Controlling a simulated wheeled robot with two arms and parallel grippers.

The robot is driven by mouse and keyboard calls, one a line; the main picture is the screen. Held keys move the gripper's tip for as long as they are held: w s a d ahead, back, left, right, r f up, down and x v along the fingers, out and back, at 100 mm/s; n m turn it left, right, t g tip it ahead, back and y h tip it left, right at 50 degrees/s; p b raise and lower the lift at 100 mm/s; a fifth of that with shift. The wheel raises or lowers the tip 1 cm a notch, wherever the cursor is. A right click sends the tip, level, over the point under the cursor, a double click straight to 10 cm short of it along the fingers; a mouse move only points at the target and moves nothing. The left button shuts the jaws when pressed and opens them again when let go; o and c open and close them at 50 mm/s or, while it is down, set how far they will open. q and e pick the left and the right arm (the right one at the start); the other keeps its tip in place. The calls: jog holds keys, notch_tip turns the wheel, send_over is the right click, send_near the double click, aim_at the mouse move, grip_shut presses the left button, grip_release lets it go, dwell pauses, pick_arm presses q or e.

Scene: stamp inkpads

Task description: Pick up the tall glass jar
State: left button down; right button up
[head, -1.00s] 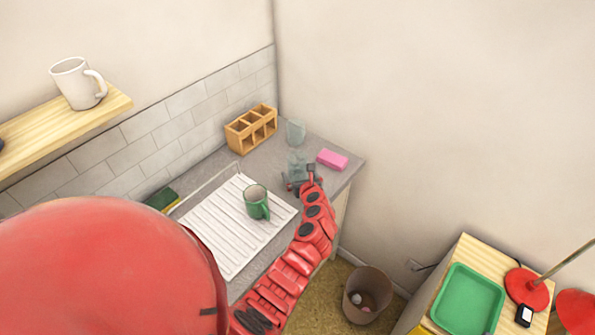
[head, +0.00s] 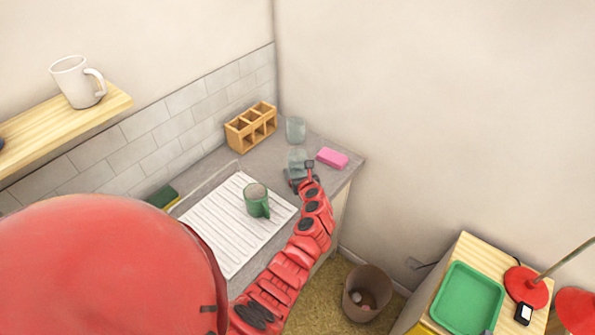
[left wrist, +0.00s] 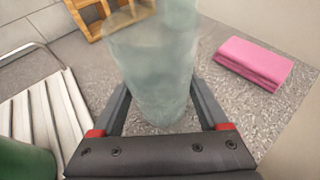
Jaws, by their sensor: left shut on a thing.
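A tall, translucent grey-green glass jar (head: 297,157) stands upright on the grey counter; it also fills the middle of the left wrist view (left wrist: 158,70). My left gripper (head: 298,172) is shut on the jar, with one finger on each side of its lower part in the left wrist view (left wrist: 162,108). The jar's base looks to be at or very near the counter; I cannot tell if there is a gap. My right gripper is not in view.
A second glass jar (head: 296,130) stands just behind.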

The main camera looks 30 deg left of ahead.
pick_arm(q)
jog(key=shift+r, duration=0.15)
notch_tip(320, 180, up, 10)
jog(key=shift+b, duration=0.45)
dwell(0.6)
dwell(0.4)
